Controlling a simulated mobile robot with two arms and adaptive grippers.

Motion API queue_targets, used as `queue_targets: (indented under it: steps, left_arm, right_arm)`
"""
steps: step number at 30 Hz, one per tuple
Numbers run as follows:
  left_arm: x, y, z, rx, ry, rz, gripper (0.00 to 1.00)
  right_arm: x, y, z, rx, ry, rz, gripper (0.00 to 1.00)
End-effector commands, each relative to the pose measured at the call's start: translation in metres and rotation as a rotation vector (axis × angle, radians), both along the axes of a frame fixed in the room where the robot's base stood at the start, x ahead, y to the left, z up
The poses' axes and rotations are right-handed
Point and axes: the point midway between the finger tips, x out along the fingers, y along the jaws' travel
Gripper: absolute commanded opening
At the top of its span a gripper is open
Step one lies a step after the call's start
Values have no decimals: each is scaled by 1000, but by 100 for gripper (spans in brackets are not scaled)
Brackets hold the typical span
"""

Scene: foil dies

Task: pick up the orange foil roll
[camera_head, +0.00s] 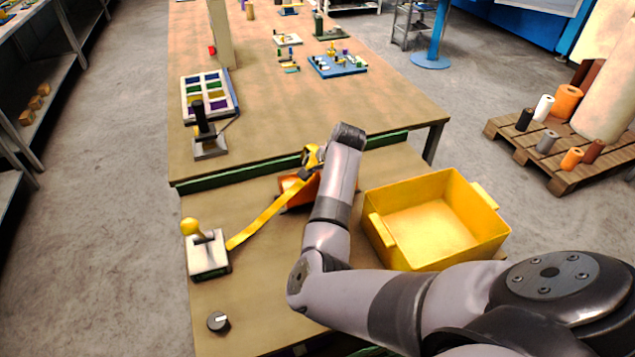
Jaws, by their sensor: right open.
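My right arm comes in from the lower right, and its gripper (312,158) is open past the wrist, partly hidden by my own forearm. An orange piece (292,186) lies on the near table just below the gripper, partly covered by a yellow strip and my arm; I cannot tell if it is a roll or if the gripper touches it. A large orange roll (567,101) and a small orange roll (571,159) stand on a wooden pallet at the right, well away from the gripper. My left gripper is not in view.
A yellow strip (262,221) runs to a white device with a yellow knob (206,250). An empty yellow bin (436,225) stands right of my forearm. The far table (400,105) holds a tray and small parts.

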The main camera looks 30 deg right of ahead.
Motion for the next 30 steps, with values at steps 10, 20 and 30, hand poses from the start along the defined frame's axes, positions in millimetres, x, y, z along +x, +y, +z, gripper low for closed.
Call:
queue_targets:
  steps: [10, 20, 30]
  left_arm:
    - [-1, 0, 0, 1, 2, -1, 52]
    - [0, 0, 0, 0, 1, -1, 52]
    - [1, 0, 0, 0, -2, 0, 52]
  right_arm:
    - [0, 0, 0, 0, 0, 0, 86]
    - [0, 0, 0, 0, 0, 0, 64]
    - [0, 0, 0, 0, 0, 0, 42]
